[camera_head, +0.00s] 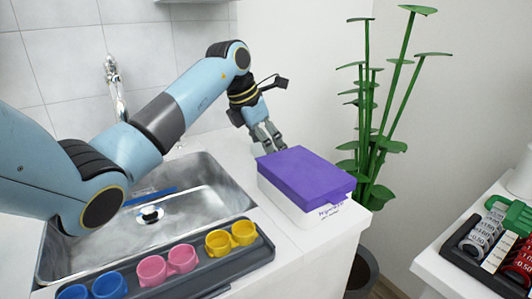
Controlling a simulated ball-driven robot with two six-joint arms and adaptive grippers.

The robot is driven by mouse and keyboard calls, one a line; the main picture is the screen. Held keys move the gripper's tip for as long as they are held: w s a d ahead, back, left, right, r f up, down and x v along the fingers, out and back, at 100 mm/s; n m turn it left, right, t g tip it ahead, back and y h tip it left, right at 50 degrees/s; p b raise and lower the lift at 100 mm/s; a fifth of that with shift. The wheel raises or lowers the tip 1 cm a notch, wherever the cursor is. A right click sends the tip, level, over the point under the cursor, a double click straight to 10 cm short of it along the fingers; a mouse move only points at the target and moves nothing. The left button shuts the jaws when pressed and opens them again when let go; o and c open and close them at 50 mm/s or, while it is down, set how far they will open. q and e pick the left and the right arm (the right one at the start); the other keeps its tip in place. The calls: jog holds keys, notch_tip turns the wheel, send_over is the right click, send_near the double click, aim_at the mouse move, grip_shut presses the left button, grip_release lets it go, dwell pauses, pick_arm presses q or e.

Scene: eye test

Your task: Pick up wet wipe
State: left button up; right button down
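A white box with a purple lid (306,173) stands on the counter to the right of the sink. Dark lettering on its front side is too small to read surely; it may be the wet wipe box. The lid looks shut, and no loose wipe shows. My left gripper (268,143) points down just behind the box's far left edge. Its fingertips are near the box, and I cannot tell whether they touch it. The fingers are close together, and whether they are open is unclear. My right gripper is not in view.
A metal sink (205,180) with a tap (115,88) lies left of the box. A grey tray (205,272) with blue, pink and yellow cups (230,238) is in front. A green plant (375,130) stands behind right. A side table (445,268) holds a dark rack.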

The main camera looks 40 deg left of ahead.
pick_arm(q)
jog(key=c, duration=0.4)
jog(key=shift+c, duration=1)
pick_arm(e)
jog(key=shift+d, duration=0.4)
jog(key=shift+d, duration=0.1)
pick_arm(q)
jog(key=shift+r, duration=0.55)
jog(key=r, duration=0.1)
jog(key=d+r, duration=0.1)
jog(key=r, duration=0.1)
jog(key=shift+w+r, duration=0.2)
jog(key=shift+r, duration=0.1)
jog(key=w+d+r+b, duration=0.3)
jog(key=d+r, duration=0.3)
jog(key=d, duration=0.4)
jog(key=shift+w+r, duration=0.15)
jog(key=shift+w, duration=0.3)
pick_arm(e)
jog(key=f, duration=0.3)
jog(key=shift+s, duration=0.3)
